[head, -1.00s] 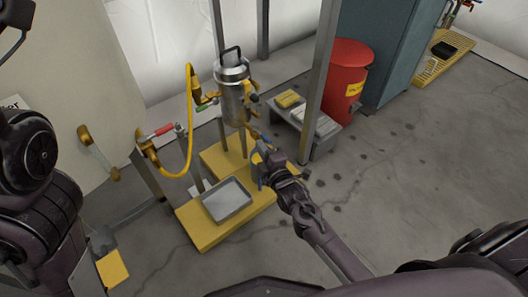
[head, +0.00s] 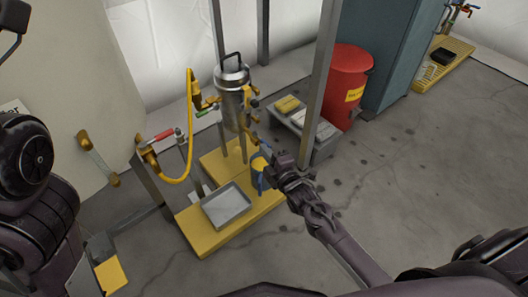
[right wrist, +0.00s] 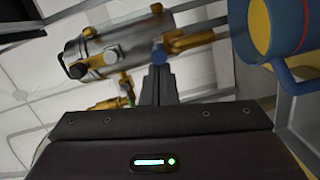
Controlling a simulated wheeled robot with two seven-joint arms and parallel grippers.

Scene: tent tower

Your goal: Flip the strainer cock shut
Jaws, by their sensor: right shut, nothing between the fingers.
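The strainer (head: 232,98) is a steel cylinder with a black top handle, standing on a yellow-based stand; it lies across the right wrist view (right wrist: 115,45). Brass fittings run down its right side. In the right wrist view a brass cock (right wrist: 190,42) with a blue end (right wrist: 159,53) sits just beyond my right fingertips. I cannot tell whether they touch it or how its lever is turned. My right gripper (head: 271,166) is shut and empty; its fingers show in the right wrist view (right wrist: 157,85). My left arm is at the left edge, its gripper out of view.
A blue and yellow mug-like vessel (right wrist: 282,35) is close to the right of my right fingers. A grey tray (head: 227,206) lies on the yellow base (head: 205,240). A metal post (head: 318,85) stands behind my right gripper. A yellow hose (head: 189,120) hangs at left.

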